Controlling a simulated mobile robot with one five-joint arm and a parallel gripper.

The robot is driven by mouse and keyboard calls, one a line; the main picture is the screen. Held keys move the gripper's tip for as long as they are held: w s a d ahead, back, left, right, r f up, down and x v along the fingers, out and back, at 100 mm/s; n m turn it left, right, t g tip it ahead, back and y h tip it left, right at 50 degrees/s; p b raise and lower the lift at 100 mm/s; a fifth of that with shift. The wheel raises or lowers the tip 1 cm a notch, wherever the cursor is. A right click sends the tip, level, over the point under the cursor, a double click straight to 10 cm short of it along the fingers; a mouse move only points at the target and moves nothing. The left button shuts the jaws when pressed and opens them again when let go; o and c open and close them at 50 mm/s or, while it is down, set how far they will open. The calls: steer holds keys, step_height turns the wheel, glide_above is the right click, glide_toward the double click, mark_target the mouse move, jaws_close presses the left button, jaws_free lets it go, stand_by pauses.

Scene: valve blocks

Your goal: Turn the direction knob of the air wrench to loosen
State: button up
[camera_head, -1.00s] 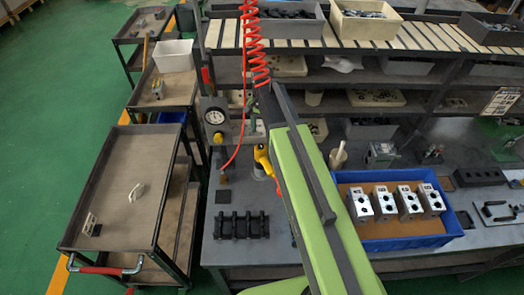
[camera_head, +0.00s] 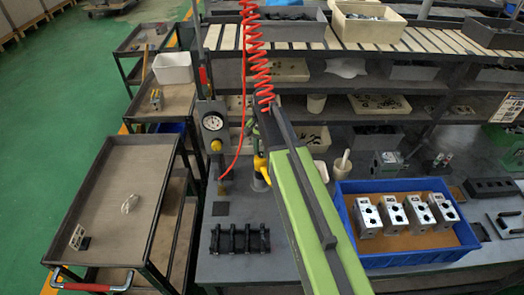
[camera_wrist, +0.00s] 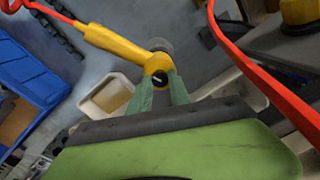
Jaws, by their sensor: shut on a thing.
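The air wrench is yellow and shows in the wrist view (camera_wrist: 118,45), with its body running from upper left down to a rounded head. A black direction knob (camera_wrist: 160,77) with a pale mark sits on that head. My gripper (camera_wrist: 162,84) has its two green fingers on either side of the knob and is shut on it. How much of the knob lies between the fingertips is hard to see.
A red hose (camera_wrist: 250,65) crosses the right of the wrist view. On the bench, a blue crate (camera_head: 345,228) holds several metal valve blocks (camera_head: 393,215) right of my arm. A black rack (camera_head: 240,238) lies left of it. A gauge (camera_head: 212,121) stands behind.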

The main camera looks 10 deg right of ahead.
jaws_close()
steer(key=shift+n, duration=0.3)
steer(key=n, duration=0.3)
steer(key=shift+n, duration=0.3)
steer(key=n, duration=0.4)
steer(key=shift+n, duration=0.3)
steer(key=n, duration=0.4)
steer(key=shift+n+g, duration=0.3)
steer(key=shift+n, duration=2.2)
